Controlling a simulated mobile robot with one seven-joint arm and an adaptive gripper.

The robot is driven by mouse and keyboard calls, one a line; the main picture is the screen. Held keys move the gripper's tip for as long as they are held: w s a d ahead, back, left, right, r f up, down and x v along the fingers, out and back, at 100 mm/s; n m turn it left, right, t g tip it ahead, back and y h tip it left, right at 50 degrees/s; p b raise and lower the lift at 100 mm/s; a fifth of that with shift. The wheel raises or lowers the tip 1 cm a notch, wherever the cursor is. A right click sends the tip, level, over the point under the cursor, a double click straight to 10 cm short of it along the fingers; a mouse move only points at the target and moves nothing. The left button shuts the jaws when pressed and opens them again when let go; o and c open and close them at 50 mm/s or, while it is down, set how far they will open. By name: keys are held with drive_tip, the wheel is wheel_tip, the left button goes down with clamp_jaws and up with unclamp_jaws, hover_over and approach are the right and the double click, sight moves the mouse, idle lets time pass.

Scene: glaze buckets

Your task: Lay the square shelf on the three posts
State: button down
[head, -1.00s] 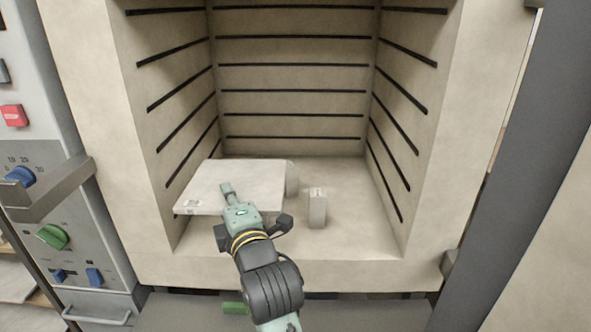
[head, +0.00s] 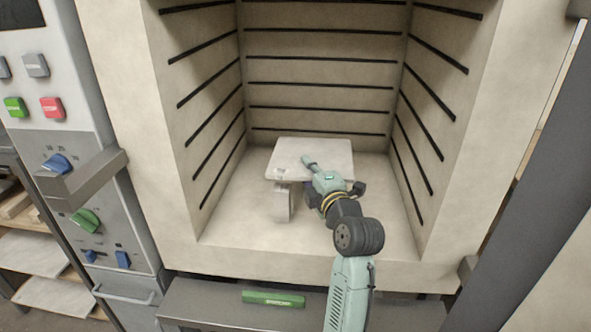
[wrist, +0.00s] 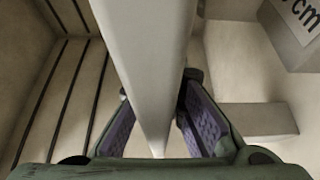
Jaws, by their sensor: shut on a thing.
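The square shelf (head: 312,150) is a pale flat slab inside the kiln, roughly level. My gripper (head: 325,180) is shut on its front edge, right of centre. In the wrist view the shelf (wrist: 150,50) runs edge-on between my two fingers (wrist: 155,130), their purple pads on either side. A pale post (head: 283,204) stands upright below the shelf's front left part. I cannot tell whether they touch. In the wrist view a post with "cm" lettering (wrist: 290,30) and another pale block (wrist: 245,118) show right of the shelf. The other posts are hidden in the head view.
The kiln's grooved left wall (head: 208,110) and right wall (head: 432,120) flank the shelf with clear room. The kiln floor (head: 390,230) is bare at the right front. A control panel (head: 85,200) stands outside left. A green bar (head: 273,299) lies below the opening.

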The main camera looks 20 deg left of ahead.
wheel_tip(320, 180, down, 3)
drive_tip(key=shift+d+f+p, duration=0.1)
drive_tip(key=shift+p, duration=0.4)
drive_tip(key=shift+f+b, duration=0.35)
drive_tip(key=shift+b, duration=0.25)
drive_tip(key=c, duration=1.7)
unclamp_jaws()
drive_tip(key=shift+f, duration=0.15)
drive_tip(key=shift+o, duration=0.2)
drive_tip(key=b+v, duration=0.2)
drive_tip(key=v, duration=1)
drive_tip(key=shift+r, duration=0.35)
